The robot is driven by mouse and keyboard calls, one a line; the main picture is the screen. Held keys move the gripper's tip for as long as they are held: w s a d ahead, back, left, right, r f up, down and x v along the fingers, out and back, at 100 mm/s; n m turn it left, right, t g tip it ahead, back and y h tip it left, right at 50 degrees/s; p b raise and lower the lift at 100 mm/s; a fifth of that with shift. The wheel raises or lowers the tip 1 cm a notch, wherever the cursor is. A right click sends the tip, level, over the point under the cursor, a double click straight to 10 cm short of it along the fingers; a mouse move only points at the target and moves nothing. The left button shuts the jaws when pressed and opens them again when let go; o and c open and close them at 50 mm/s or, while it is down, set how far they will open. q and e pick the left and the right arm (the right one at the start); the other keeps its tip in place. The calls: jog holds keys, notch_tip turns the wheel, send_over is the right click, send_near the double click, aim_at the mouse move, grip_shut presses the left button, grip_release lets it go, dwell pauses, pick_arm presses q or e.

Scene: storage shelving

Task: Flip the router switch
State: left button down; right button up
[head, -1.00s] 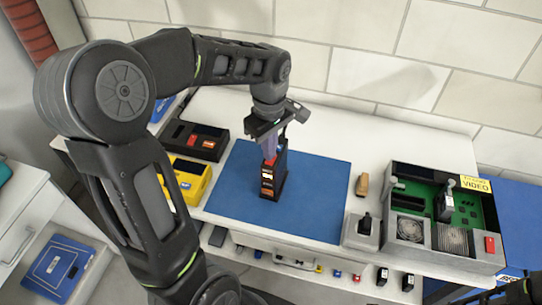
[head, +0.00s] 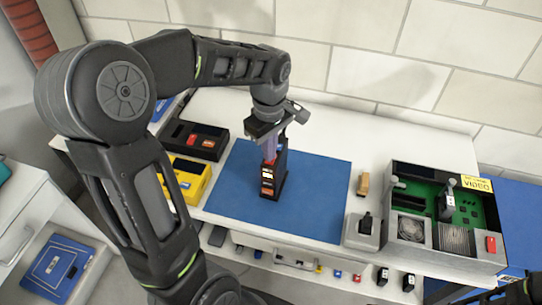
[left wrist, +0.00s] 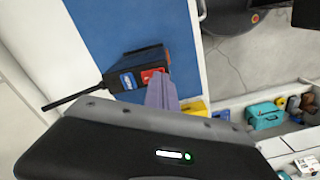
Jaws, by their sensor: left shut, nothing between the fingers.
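The router (head: 270,182) is a black box standing upright on the blue mat (head: 315,200), with lit orange and white patches on its front. The left wrist view shows the router (left wrist: 160,58) from above, with a black antenna, a red switch-like part (left wrist: 152,76) and a blue patch (left wrist: 128,81) on one face. My left gripper (head: 269,155) points down at the router's top, its fingers shut and empty. In the left wrist view its fingertips (left wrist: 161,80) are close to the red part and partly cover it; I cannot tell whether they touch.
A black device (head: 195,141) and a yellow one (head: 188,182) stand left of the mat. On the right are a grey switch box (head: 361,236), a tan block (head: 362,184) and an open case with a green board (head: 466,213). The mat's right part is clear.

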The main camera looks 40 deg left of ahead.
pick_arm(q)
jog(key=shift+f+b, duration=0.4)
jog(key=shift+f, duration=0.2)
dwell(0.3)
jog(key=shift+r+p, duration=2.7)
jog(key=shift+r, duration=0.85)
